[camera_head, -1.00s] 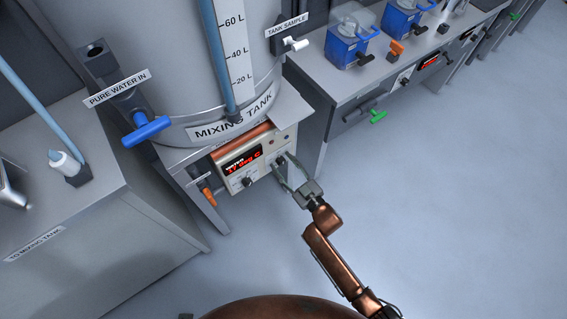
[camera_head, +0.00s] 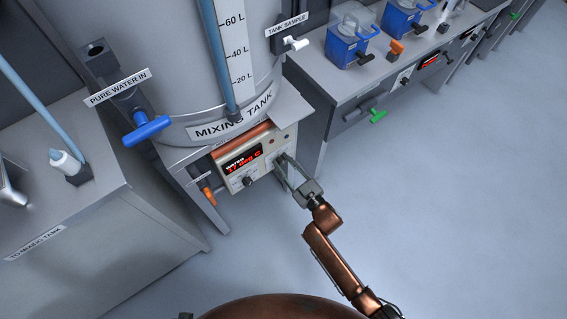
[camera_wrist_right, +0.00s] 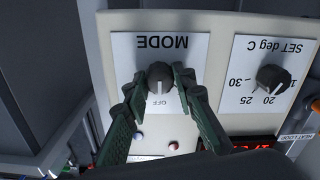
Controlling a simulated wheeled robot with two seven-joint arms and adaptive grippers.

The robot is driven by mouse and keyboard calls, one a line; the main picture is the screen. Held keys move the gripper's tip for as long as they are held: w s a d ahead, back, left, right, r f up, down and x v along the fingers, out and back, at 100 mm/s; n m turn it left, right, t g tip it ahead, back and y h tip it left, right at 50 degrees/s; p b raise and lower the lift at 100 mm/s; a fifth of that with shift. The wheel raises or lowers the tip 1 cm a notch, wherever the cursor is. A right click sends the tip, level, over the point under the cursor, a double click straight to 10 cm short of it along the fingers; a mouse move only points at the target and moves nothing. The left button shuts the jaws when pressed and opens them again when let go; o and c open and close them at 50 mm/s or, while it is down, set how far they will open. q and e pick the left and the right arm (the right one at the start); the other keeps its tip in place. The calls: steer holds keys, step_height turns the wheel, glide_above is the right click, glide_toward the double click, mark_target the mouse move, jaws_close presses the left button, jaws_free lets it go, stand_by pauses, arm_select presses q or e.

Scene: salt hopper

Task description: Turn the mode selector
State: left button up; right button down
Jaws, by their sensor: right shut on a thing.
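The mode selector (camera_wrist_right: 160,77) is a dark knob on a white plate marked MODE and OFF, seen upside down in the right wrist view. My right gripper (camera_wrist_right: 158,82) is shut on the knob, one finger on each side of it. In the head view the right gripper (camera_head: 283,168) reaches the right part of the control panel (camera_head: 238,181), and its fingers hide the knob there. My left gripper is not in view.
The SET deg C knob (camera_wrist_right: 272,78) sits beside the MODE plate. The panel's red display (camera_head: 243,162) reads 17 deg C. The mixing tank (camera_head: 180,60) stands above, with an orange-handled valve (camera_head: 207,190) left of the panel. The floor (camera_head: 450,220) at right is clear.

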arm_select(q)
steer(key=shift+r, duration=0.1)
arm_select(e)
steer(key=n, duration=0.2)
steer(key=shift+n+p, duration=0.3)
steer(key=shift+p, duration=0.1)
steer(key=shift+n, duration=0.5)
steer(key=n, duration=0.3)
steer(key=shift+f+n, duration=0.1)
steer(key=shift+n, duration=1.3)
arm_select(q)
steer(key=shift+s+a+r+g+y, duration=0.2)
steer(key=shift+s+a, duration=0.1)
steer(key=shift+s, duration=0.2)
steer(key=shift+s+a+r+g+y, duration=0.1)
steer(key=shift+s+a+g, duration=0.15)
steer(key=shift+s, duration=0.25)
arm_select(e)
steer(key=shift+n, duration=0.3)
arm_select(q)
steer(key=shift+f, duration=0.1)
